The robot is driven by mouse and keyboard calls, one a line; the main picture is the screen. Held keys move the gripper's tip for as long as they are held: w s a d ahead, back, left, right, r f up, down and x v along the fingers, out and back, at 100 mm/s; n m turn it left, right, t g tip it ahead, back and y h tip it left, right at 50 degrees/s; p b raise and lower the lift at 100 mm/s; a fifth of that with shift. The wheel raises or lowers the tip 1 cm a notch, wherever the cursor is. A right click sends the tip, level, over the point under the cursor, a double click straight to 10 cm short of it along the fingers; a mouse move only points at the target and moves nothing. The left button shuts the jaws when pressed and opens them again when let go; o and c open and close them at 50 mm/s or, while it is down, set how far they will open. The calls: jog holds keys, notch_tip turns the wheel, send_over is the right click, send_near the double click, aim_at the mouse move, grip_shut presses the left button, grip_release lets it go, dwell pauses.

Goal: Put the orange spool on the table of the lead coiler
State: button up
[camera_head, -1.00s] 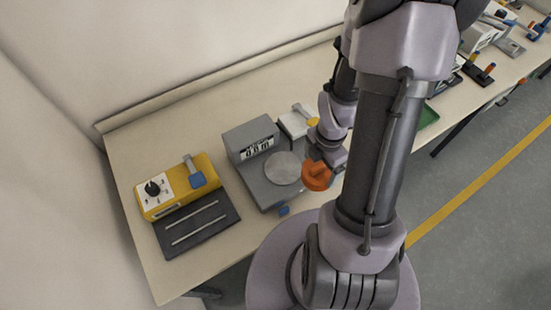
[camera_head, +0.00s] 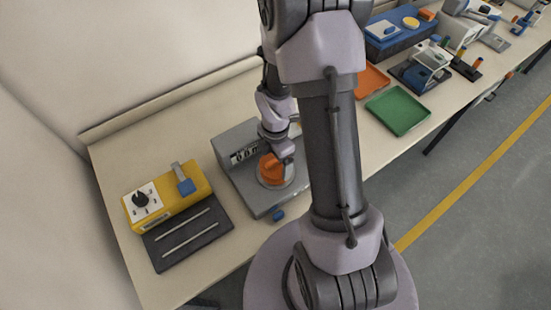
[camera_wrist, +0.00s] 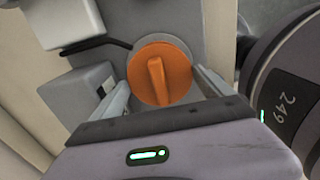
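The orange spool (camera_head: 271,167) is a round disc with a raised rib across its face. It is over the round table (camera_head: 277,185) of the grey lead coiler (camera_head: 238,140); I cannot tell if it touches that table. My gripper (camera_wrist: 160,78) has a fingertip at either side of the spool (camera_wrist: 178,72), which sits between them, and appears shut on its edge. In the head view my gripper (camera_head: 279,158) is above the coiler and hides part of its table.
To the right, beyond my arm, are a green tray (camera_head: 399,110), an orange tray (camera_head: 372,79) and a blue box (camera_head: 400,36). Bare worktop lies behind the yellow device.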

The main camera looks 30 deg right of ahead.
jog(key=shift+o, duration=0.4)
jog(key=shift+r, duration=0.1)
notch_tip(320, 180, up, 19)
jog(key=a+m+t+p, duration=0.1)
jog(key=a+m+p, duration=0.2)
jog(key=m+p, duration=0.2)
jog(key=s+a+r+m+t+y, duration=0.1)
jog(key=s+a+r+m+t, duration=0.1)
jog(key=s+a+r+m, duration=0.3)
jog(key=s+a+r+m+t+y, duration=0.1)
jog(key=s+a+r+m+t, duration=0.1)
jog(key=s+a+r+m, duration=0.4)
notch_tip(320, 180, up, 4)
jog(key=m, duration=0.6)
jog(key=shift+s+a+m+t, duration=0.15)
jog(key=shift+a+m+t, duration=0.15)
jog(key=shift+m+t, duration=0.1)
